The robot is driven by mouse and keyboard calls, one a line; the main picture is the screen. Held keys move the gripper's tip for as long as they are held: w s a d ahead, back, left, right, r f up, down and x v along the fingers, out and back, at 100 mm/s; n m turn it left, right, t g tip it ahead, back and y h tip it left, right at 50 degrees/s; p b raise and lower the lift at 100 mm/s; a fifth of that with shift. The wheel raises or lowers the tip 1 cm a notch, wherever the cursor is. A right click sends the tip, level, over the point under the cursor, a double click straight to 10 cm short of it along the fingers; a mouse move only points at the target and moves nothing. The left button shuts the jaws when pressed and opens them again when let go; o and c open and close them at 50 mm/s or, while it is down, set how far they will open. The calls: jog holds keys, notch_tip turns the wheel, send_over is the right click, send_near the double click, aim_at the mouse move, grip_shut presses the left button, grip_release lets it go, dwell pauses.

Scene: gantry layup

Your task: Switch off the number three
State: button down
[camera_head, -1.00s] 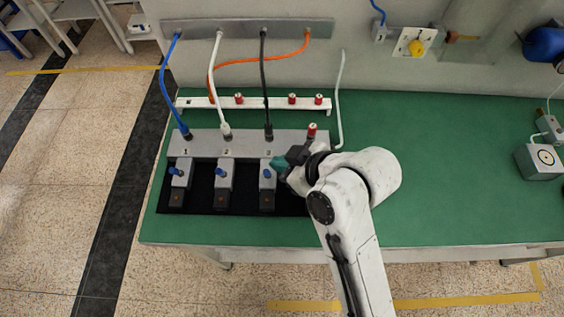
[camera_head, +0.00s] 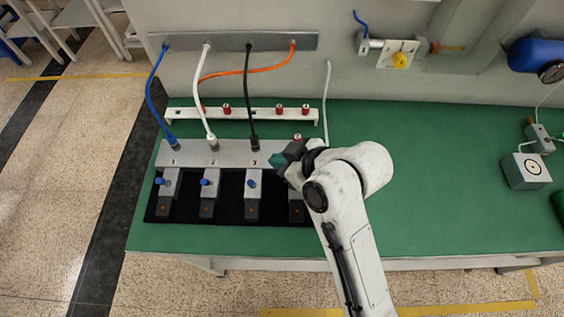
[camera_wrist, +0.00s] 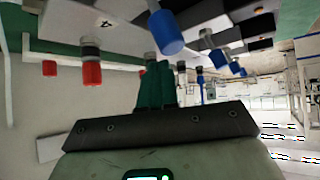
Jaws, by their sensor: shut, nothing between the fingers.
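A row of switch boxes stands on a black mat (camera_head: 231,208) in front of a grey numbered panel (camera_head: 233,155). The number three switch (camera_head: 253,207) has a blue lever (camera_head: 252,183), and a black cable enters the panel behind it. Number one (camera_head: 166,201) and number two (camera_head: 208,203) stand to its left, with blue levers. My gripper (camera_head: 277,160) is shut and empty, its teal fingertips above and right of the number three lever. My gripper hides part of a fourth switch (camera_head: 297,208). The wrist view shows the shut fingers (camera_wrist: 155,87) near a blue lever (camera_wrist: 165,30).
Blue, white and black cables rise from the panel to a wall strip (camera_head: 233,41). A white rail (camera_head: 236,115) with red caps stands behind. The green bench (camera_head: 430,190) is clear to the right, up to a grey box (camera_head: 525,170).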

jog(key=v, duration=1)
jog(key=shift+s+b, duration=0.2)
jog(key=shift+b, duration=0.25)
jog(key=shift+d+f, duration=0.1)
jog(key=shift+f, duration=0.05)
